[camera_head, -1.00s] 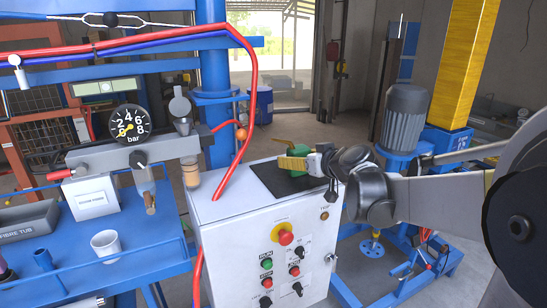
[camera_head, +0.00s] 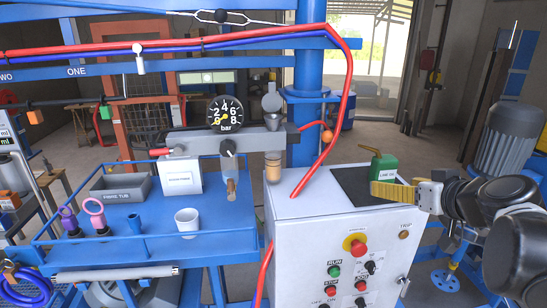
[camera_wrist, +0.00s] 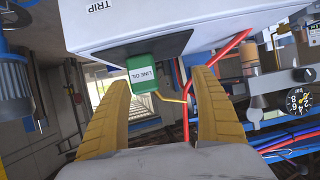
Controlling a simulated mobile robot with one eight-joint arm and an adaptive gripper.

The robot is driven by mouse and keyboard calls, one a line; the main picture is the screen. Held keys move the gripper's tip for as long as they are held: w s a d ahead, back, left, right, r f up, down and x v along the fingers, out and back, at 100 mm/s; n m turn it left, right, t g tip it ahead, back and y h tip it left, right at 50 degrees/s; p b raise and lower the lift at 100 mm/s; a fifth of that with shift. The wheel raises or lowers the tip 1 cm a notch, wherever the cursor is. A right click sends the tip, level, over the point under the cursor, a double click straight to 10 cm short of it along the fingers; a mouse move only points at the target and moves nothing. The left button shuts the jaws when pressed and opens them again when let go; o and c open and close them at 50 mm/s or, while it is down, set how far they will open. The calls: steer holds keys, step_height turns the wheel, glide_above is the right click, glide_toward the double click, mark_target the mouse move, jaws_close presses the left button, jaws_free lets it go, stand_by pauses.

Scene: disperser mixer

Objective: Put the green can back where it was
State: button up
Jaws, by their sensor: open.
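The green can (camera_head: 385,167), labelled LINE OIL, stands upright on the black mat (camera_head: 350,182) on top of the white control cabinet (camera_head: 330,225). Its spout points up and left. My gripper (camera_head: 379,190), with yellow fingers, is at the cabinet's right side, in front of the can and covering its lower part in the head view. In the wrist view the can (camera_wrist: 143,78) shows beyond the open fingers (camera_wrist: 161,80), nearer the left one. Nothing is held between the fingers. Whether a finger touches the can cannot be told.
A blue bench (camera_head: 150,250) at left carries a white cup (camera_head: 187,220), a grey tub (camera_head: 120,188) and a pressure gauge (camera_head: 226,113). A red hose (camera_head: 345,100) comes down onto the cabinet's left part. A grey motor (camera_head: 508,140) stands at right.

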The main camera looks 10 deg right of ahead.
steer(key=s+a+f+g+h, duration=0.1)
steer(key=s+a+f+g, duration=0.5)
steer(key=s+a+f, duration=0.8)
steer(key=shift+s+a+m, duration=0.3)
steer(key=shift+s+a, duration=0.05)
steer(key=shift+s, duration=0.1)
steer(key=shift+f, duration=0.1)
